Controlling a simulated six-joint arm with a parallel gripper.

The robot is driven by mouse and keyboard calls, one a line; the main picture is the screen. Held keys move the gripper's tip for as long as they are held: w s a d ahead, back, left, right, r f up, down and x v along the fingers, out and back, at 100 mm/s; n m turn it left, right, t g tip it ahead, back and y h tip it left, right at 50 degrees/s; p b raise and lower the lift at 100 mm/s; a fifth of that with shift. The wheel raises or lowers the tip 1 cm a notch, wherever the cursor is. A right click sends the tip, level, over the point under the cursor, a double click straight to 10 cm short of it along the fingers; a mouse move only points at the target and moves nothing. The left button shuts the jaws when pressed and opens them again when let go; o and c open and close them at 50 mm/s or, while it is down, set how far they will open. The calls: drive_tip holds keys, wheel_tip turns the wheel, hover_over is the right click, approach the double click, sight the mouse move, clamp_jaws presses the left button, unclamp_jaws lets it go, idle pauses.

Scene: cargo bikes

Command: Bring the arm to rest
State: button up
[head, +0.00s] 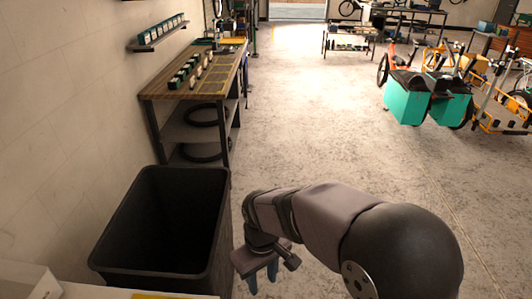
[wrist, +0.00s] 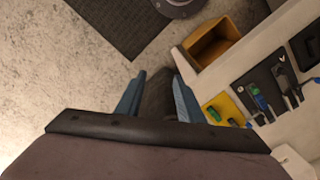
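My arm reaches out from the lower right of the head view, bent down at the wrist. My gripper (head: 263,277) hangs beside the right side of the black bin, over the floor. In the wrist view my gripper (wrist: 157,100) shows two blue fingers set apart.
The black bin (head: 217,238) stands close left of my gripper. A workbench (head: 155,91) runs along the left wall. Teal cargo bike boxes (head: 405,105) are far right. The wrist view shows an orange box (wrist: 192,47) and a white top (wrist: 235,67) with tools. Middle floor is clear.

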drive_tip(key=s+d+m, duration=0.3)
drive_tip(key=s+d, duration=0.1)
drive_tip(key=d, duration=0.4)
drive_tip(key=s+d+m, duration=0.4)
drive_tip(key=d, duration=0.5)
drive_tip(key=shift+s+d+f+m, duration=0.15)
drive_tip(key=shift+s+f+m, duration=0.2)
drive_tip(key=shift+f, duration=0.1)
